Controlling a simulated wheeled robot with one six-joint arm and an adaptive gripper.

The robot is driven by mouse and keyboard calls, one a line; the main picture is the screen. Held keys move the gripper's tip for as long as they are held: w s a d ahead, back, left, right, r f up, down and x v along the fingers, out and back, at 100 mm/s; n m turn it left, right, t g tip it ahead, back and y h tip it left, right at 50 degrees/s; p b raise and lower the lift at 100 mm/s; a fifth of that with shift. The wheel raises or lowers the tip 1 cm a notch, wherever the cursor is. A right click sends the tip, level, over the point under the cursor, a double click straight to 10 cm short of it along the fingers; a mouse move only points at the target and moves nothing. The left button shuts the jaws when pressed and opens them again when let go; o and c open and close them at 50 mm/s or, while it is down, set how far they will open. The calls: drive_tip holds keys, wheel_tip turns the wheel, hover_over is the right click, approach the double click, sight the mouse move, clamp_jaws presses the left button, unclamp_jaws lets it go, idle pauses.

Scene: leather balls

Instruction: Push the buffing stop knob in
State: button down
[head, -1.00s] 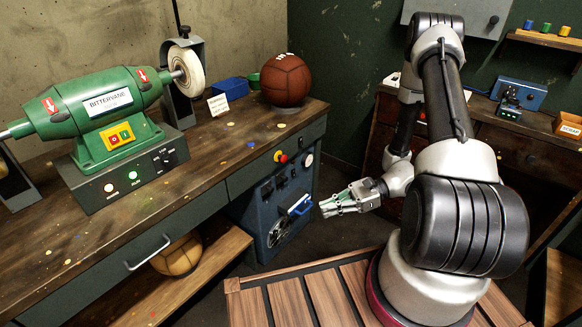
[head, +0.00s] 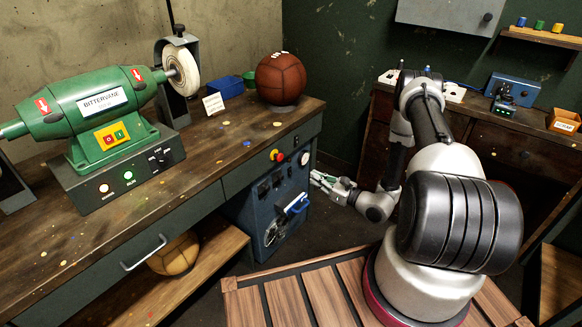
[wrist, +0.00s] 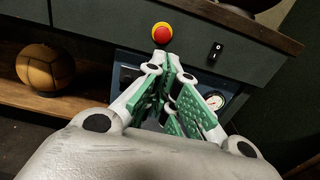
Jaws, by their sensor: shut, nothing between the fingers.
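The stop knob (head: 276,155) is a red mushroom button on a yellow collar, on the front face of the green workbench. In the wrist view the red knob (wrist: 162,32) shows whole, just beyond the fingertips. My gripper (head: 314,177) is shut and empty, to the right of the knob and a little lower in the head view, apart from it. In the wrist view my gripper (wrist: 164,60) has its green-padded fingers together, pointing toward the knob with a gap still visible. The green buffing machine (head: 95,110) with a white wheel stands on the bench.
A black rocker switch (wrist: 216,50) sits right of the knob. A blue cabinet (head: 262,225) with a gauge and handle is below it. A brown ball (head: 283,78) rests on the bench top. Another ball (wrist: 45,68) lies on the lower shelf.

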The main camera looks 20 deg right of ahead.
sight(281, 161)
drive_tip(key=x, duration=1.4)
